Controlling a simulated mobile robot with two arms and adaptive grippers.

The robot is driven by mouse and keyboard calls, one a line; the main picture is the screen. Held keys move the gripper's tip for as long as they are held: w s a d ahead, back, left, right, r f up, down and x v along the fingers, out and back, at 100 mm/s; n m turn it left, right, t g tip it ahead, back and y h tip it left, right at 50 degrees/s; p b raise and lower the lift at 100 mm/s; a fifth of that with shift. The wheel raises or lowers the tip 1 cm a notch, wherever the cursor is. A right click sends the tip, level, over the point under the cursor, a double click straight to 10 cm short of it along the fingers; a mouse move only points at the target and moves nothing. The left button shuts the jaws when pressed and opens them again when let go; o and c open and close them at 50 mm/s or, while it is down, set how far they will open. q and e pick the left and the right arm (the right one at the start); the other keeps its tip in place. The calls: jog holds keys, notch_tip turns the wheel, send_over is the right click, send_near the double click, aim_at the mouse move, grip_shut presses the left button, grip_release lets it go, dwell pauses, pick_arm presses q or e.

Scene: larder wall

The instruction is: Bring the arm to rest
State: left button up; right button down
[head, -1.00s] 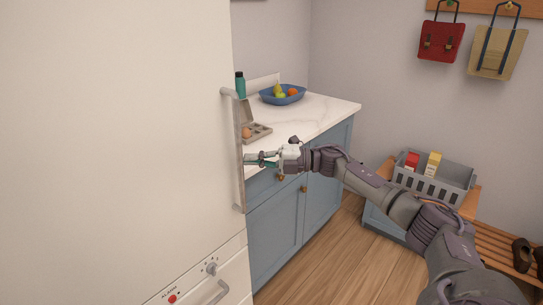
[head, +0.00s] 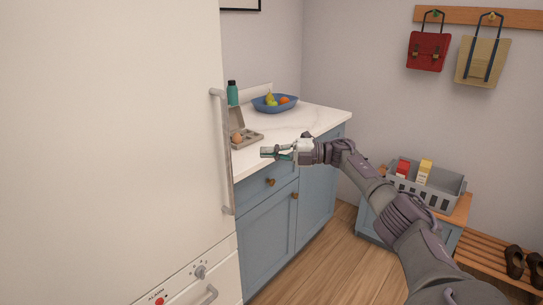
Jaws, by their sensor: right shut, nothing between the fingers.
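My right arm comes in from the lower right and reaches toward the blue counter. My right gripper (head: 268,153) is shut and empty, in front of the counter's near edge. It points left toward the fridge's long vertical handle (head: 224,155) and is apart from it. The tall white fridge (head: 110,140) fills the left side, and its door looks shut. My left gripper does not show.
On the white counter (head: 305,119) are an egg carton (head: 247,142) with its lid up, a teal bottle (head: 232,94) and a blue fruit bowl (head: 273,106). A grey crate (head: 425,188) stands on a bench at right. The wooden floor (head: 330,270) is clear.

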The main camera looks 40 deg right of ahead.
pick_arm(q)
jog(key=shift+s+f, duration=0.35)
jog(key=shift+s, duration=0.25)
pick_arm(e)
jog(key=shift+w+d, duration=0.25)
jog(key=shift+d, duration=0.3)
